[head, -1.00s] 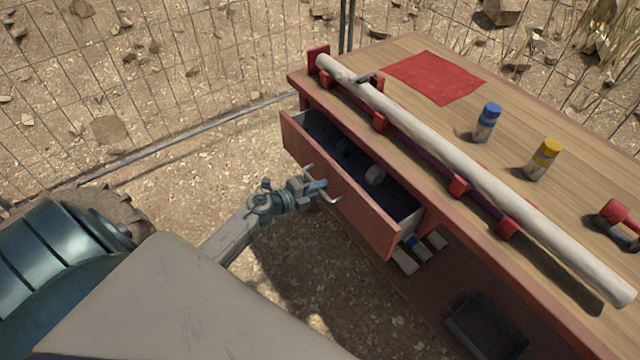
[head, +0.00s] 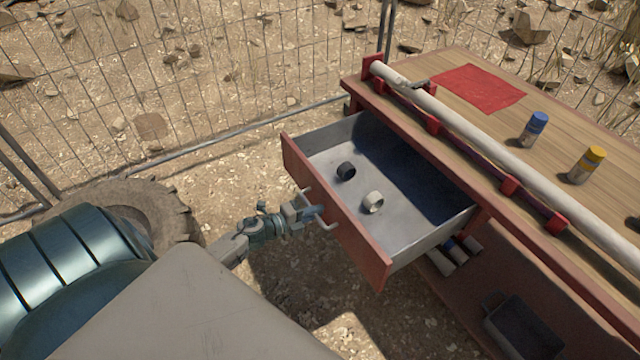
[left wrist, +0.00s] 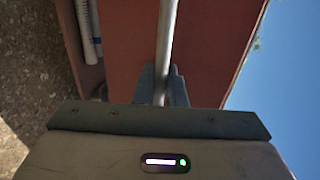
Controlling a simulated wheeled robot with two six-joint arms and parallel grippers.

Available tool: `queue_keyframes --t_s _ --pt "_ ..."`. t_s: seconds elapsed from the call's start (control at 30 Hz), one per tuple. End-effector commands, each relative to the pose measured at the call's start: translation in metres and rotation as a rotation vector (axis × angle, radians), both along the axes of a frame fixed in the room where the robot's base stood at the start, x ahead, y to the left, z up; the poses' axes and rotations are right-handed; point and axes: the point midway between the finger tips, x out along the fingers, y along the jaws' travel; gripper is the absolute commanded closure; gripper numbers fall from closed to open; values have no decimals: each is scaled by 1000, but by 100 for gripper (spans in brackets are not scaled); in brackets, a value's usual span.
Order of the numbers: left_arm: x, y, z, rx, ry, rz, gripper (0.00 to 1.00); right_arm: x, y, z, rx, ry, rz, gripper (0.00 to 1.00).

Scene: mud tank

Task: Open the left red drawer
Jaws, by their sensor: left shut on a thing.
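The red-fronted drawer (head: 345,232) stands pulled well out of the wooden-topped workbench (head: 470,75) in the head view. Its grey inside is in plain sight, with a dark ring (head: 346,171) and a pale ring (head: 373,202) lying on its floor. My left gripper (head: 318,214) is shut on the drawer's metal handle (head: 327,223). In the left wrist view the handle bar (left wrist: 166,50) runs down between the gripper's fingers (left wrist: 162,85), in front of the red drawer face (left wrist: 215,50). My right gripper is in neither view.
A long pale pipe (head: 480,135) rests in red holders on the bench top. A red cloth (head: 480,88), a blue-capped bottle (head: 533,130) and a yellow-capped bottle (head: 587,165) are there too. A dark bin (head: 523,328) sits on the lower shelf. A wire fence (head: 220,75) stands behind.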

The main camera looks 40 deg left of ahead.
Motion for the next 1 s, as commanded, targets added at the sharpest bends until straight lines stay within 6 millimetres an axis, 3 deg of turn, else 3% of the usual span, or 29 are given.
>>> queue_keyframes --t_s 0.47,0.5,0.53,0.83,1.0 --pt "-4 2 0 1 1 0 100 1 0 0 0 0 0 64" --pt "-4 2 0 1 1 0 85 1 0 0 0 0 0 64" --pt "-4 2 0 1 1 0 84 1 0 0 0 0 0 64" --pt "-5 2 0 1 1 0 84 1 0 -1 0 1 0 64" --pt "-20 9 1 3 2 0 84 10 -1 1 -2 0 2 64"
